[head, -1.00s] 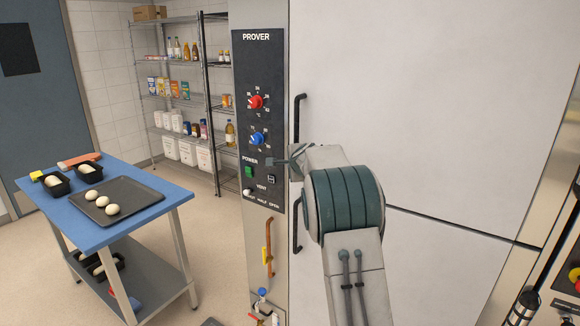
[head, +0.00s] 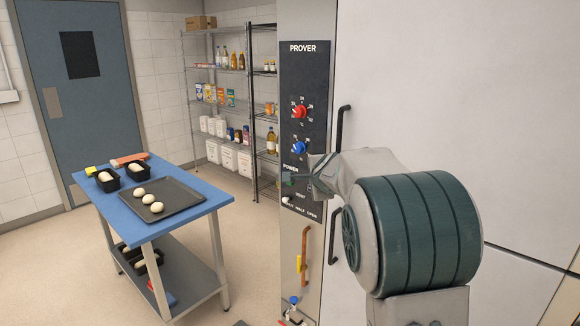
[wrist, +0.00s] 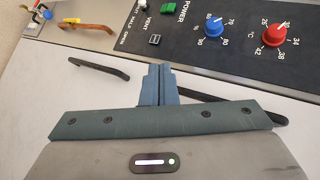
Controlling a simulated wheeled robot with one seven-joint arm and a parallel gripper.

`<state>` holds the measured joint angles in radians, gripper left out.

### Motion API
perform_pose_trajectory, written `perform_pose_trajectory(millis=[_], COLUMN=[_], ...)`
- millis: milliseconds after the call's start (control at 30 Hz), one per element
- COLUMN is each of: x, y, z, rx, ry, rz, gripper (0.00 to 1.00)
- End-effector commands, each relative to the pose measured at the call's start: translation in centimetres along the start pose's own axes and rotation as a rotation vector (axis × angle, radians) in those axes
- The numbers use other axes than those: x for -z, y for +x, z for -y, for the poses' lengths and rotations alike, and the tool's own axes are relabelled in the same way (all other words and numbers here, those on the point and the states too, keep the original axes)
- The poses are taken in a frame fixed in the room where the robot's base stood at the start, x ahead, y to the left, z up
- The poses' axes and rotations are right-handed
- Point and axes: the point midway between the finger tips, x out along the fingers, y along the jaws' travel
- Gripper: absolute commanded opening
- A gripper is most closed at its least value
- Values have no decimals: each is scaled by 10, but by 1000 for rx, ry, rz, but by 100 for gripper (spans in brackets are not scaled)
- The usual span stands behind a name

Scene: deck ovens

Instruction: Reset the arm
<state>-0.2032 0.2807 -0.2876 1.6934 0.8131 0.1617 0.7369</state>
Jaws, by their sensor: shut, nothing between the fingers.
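My gripper (wrist: 158,82) shows in the wrist view with its two fingers pressed together and nothing between them. It points at the prover's dark control panel (wrist: 220,28) and is apart from the knobs. In the head view my arm stands in front of the prover (head: 420,90), and my gripper (head: 290,178) is partly seen beside the lower part of the panel, near the green power switch. The red knob (head: 299,112) and the blue knob (head: 299,147) show above it.
A blue-topped table (head: 150,225) at left holds a dark tray (head: 188,190) with dough balls and black tins. Wire shelves (head: 215,105) stand behind. Floor at left is free.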

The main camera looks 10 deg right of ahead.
Motion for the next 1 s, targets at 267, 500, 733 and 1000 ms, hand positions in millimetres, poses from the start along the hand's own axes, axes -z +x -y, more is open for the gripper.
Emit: perform_pose_trajectory(millis=[267, 500, 733, 1000], x=[-27, -45, -45, -35], y=[-102, -199, -279, -321], z=[-61, -147, -237, -291], rx=[-152, -299, -454, -570], ry=[-401, -825, -1209, -1424], rz=[189, 365, 507, 587], gripper=[0, 0, 0, 0])
